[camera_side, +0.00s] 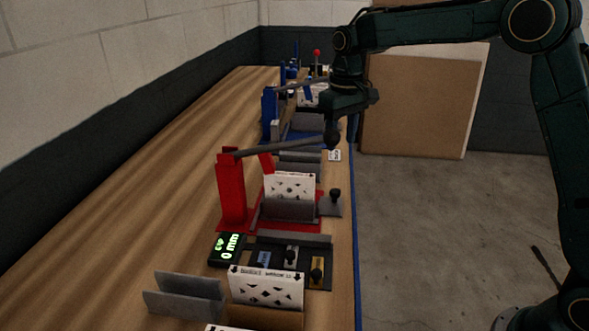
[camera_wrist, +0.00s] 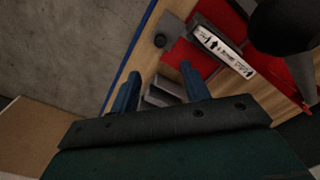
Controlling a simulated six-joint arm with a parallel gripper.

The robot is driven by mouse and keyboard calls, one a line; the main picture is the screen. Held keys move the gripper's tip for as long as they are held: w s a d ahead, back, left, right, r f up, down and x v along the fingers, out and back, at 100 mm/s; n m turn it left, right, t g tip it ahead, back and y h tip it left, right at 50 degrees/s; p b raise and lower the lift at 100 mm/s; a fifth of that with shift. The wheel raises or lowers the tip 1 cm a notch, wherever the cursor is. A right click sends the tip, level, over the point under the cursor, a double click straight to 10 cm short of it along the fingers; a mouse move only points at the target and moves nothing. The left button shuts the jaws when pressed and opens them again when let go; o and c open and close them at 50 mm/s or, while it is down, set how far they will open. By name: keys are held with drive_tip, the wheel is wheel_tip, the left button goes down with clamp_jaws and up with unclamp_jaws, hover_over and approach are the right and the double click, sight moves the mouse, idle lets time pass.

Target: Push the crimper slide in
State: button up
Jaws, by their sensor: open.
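The crimper (camera_side: 231,190) is a red post on a red base plate, with a long dark lever (camera_side: 285,146) raised over the bench. A white filter box (camera_side: 289,186) stands upright on the base, and it also shows in the wrist view (camera_wrist: 222,50). The crimper slide (camera_side: 331,208) is a grey plate with a black knob at the base's right side; it shows in the wrist view (camera_wrist: 173,28). My gripper (camera_side: 345,110) is above and beyond the slide, near the lever's end. In the wrist view its blue fingers (camera_wrist: 160,88) are apart and empty.
A large dark rounded part (camera_wrist: 285,25) is close on the right in the wrist view. A black gauge (camera_side: 227,249), a second filter box (camera_side: 266,287) and grey plates (camera_side: 184,297) stand nearer. A blue station (camera_side: 270,113) stands beyond. The wooden bench is clear on the left.

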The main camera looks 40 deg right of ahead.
sight(335, 191)
drive_tip(key=shift+w+f, duration=0.2)
wheel_tip(335, 191, down, 14)
drive_tip(key=shift+r, duration=0.1)
idle(0.8)
drive_tip(key=shift+c, duration=0.5)
clamp_jaws()
